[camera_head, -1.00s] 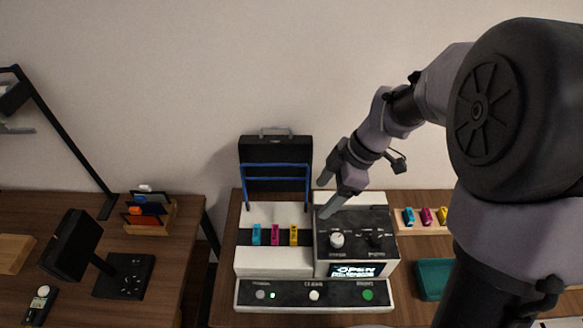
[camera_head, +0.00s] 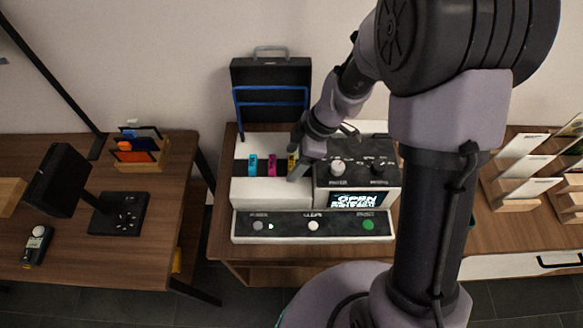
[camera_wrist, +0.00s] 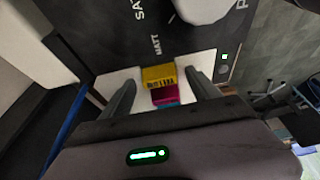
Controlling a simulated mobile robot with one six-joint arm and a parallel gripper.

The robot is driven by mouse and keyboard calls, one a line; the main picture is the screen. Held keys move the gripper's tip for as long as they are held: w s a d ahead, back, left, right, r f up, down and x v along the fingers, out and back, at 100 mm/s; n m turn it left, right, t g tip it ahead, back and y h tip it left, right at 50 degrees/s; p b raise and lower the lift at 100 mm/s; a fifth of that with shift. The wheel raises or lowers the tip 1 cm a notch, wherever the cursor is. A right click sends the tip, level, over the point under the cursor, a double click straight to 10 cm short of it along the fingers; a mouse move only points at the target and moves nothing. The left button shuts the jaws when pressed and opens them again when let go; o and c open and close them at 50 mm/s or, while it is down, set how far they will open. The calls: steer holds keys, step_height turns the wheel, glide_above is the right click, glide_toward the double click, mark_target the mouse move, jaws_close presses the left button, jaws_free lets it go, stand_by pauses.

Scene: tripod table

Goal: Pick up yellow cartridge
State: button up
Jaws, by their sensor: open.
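The yellow cartridge (camera_head: 292,162) sits in the machine's dark slot strip, right of the magenta cartridge (camera_head: 272,163) and the cyan cartridge (camera_head: 253,164). My gripper (camera_head: 296,168) is over the yellow cartridge and partly hides it in the head view. In the wrist view the yellow cartridge (camera_wrist: 159,77) lies between and just beyond my two open fingers (camera_wrist: 158,92), with black marks on its face. The magenta cartridge (camera_wrist: 165,95) shows below it there. I cannot tell whether a finger touches the yellow cartridge.
The white machine (camera_head: 270,194) has a raised control panel (camera_head: 358,172) close right of my gripper. A blue frame (camera_head: 272,88) and a black case (camera_head: 271,72) stand behind. A button bar (camera_head: 313,226) runs along the front. A lamp and organiser (camera_head: 138,150) are on the left desk.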

steer(key=c, duration=1.4)
steer(key=shift+r, duration=0.1)
